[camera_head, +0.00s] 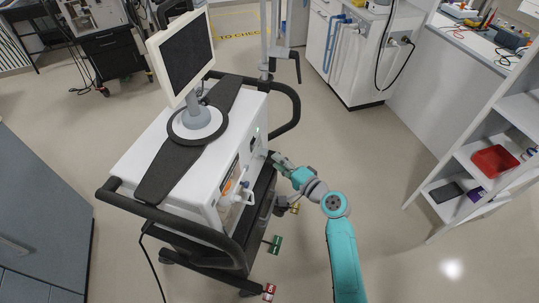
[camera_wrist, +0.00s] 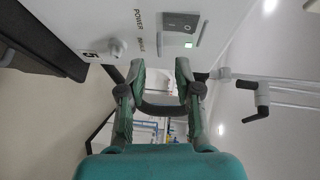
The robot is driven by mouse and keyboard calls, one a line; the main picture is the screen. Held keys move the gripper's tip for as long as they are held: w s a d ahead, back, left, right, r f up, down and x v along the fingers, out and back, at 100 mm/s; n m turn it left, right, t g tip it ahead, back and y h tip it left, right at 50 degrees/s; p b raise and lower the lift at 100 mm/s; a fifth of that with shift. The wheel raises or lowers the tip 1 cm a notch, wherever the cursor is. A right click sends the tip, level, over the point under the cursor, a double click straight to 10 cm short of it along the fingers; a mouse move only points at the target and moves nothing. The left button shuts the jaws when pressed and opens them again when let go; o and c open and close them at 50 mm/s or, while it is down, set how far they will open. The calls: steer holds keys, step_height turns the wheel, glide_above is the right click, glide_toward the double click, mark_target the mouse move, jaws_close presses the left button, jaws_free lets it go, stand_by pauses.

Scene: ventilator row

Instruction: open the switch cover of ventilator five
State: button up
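The ventilator (camera_head: 170,150), a white box with a tilted screen, stands on a dark cart. In the head view my gripper (camera_head: 278,158) is at the ventilator's right side, and the cover is too small to tell.
A small round knob (camera_wrist: 117,47) sticks out of the panel near the left finger. The cart's black handle (camera_head: 288,112) curves around close behind my gripper. Coloured tags (camera_head: 274,244) hang low by the cart. Open floor (camera_head: 400,220) lies to the right, before a shelf (camera_head: 487,160).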

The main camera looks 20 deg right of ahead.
mark_target(260, 145)
steer(key=shift+x, duration=2.6)
steer(key=shift+a, duration=0.1)
steer(key=shift+s, duration=0.1)
jaws_close()
